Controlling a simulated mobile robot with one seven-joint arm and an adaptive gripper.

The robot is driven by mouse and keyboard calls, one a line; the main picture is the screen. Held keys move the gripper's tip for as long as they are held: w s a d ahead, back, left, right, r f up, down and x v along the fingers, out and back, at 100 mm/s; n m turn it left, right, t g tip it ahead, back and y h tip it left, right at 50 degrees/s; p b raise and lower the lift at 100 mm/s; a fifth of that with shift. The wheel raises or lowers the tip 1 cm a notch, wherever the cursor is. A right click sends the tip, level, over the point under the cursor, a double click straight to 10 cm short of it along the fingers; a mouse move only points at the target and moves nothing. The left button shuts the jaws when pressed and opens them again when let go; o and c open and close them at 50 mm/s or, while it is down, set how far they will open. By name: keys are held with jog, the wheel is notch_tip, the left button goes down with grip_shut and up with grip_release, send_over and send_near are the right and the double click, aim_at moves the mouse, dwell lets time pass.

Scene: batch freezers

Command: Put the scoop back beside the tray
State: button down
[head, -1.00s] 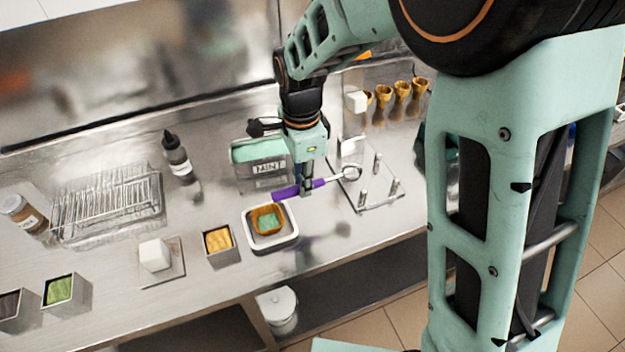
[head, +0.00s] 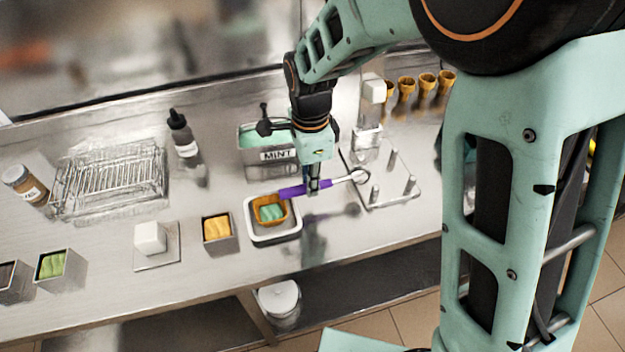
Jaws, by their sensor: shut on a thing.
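In the head view, my gripper (head: 314,186) points down and is shut on the scoop (head: 293,192). The scoop has a purple handle and a round metal head that points right. It is held roughly level, apparently above the counter. The white tray (head: 274,238) stands on the counter just left of and in front of my gripper. A waffle bowl (head: 262,224) with mint-green ice cream sits in the tray. The scoop's handle end shows close to the tray's back right rim. The exact height of the scoop is hard to tell.
A metal MINT tub (head: 280,171) stands behind the scoop. A clear stand with pegs (head: 405,200) is to the right. A small tub of yellow ice cream (head: 219,246) stands left of the tray. The counter (head: 330,255) right of the tray is clear.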

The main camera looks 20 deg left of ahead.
jog(key=shift+f+b, duration=0.5)
jog(key=shift+f, duration=0.1)
jog(key=c, duration=1.8)
grip_release()
jog(key=shift+c, duration=0.2)
jog(key=shift+r, duration=0.15)
notch_tip(320, 180, up, 13)
jog(key=shift+r, duration=0.1)
